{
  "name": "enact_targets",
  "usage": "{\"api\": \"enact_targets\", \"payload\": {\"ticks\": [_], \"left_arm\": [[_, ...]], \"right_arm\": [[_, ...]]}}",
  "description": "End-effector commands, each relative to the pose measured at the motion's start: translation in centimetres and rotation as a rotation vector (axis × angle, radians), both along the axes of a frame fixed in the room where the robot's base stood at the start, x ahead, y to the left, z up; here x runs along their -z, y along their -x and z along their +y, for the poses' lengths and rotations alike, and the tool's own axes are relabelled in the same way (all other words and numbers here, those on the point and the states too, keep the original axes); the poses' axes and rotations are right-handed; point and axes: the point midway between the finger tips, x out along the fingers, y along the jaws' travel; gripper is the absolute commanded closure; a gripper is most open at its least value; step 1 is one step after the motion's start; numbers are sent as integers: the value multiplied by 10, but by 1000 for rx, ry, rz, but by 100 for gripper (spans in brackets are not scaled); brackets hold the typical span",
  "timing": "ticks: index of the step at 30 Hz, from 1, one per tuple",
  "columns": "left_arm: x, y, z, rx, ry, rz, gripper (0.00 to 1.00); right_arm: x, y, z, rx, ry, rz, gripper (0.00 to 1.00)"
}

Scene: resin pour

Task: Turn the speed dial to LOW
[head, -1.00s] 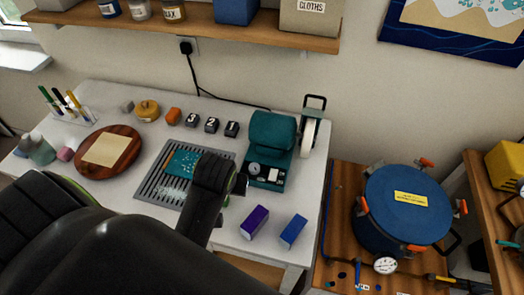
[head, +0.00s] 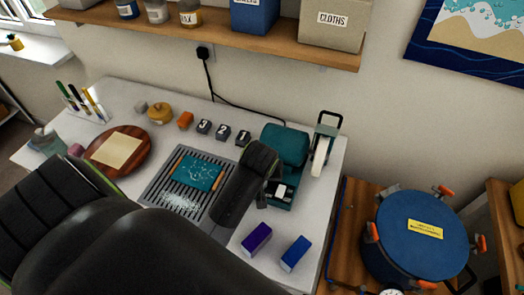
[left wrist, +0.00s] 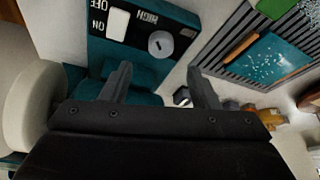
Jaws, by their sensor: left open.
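The teal machine (head: 286,143) stands at the table's right back. Its control panel shows in the left wrist view (left wrist: 180,18). The speed dial (left wrist: 160,43) is a small round grey-white knob with the word HIGH beside it. I cannot read LOW, and its setting is unclear. A white switch (left wrist: 118,23) sits beside it, marked ON and OFF. My left gripper (left wrist: 160,82) is open and empty, with the dial beyond the gap between its fingers, apparently apart from it. In the head view my left arm covers the dial. My right gripper is not in view.
A slotted grate (head: 157,186) bears a teal board (head: 198,172). Purple (head: 257,238) and blue (head: 296,252) boxes lie in front. A blue pot (head: 415,250) stands at right.

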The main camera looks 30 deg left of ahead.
Motion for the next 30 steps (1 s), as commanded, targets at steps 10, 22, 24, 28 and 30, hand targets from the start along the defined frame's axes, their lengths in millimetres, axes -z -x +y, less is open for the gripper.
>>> {"api": "enact_targets", "payload": {"ticks": [10, 22, 24, 28, 30], "left_arm": [[48, -17, 11, -1, 0, 4, 45], [66, -23, 14, 0, 1, 1, 45], [66, -23, 14, 0, 0, 0, 45], [66, -23, 14, 0, 0, 0, 48], [66, -23, 14, 0, 0, 0, 57]], "right_arm": [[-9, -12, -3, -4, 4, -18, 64], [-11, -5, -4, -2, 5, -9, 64], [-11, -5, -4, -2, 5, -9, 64], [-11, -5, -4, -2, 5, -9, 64], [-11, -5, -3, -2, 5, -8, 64]]}}
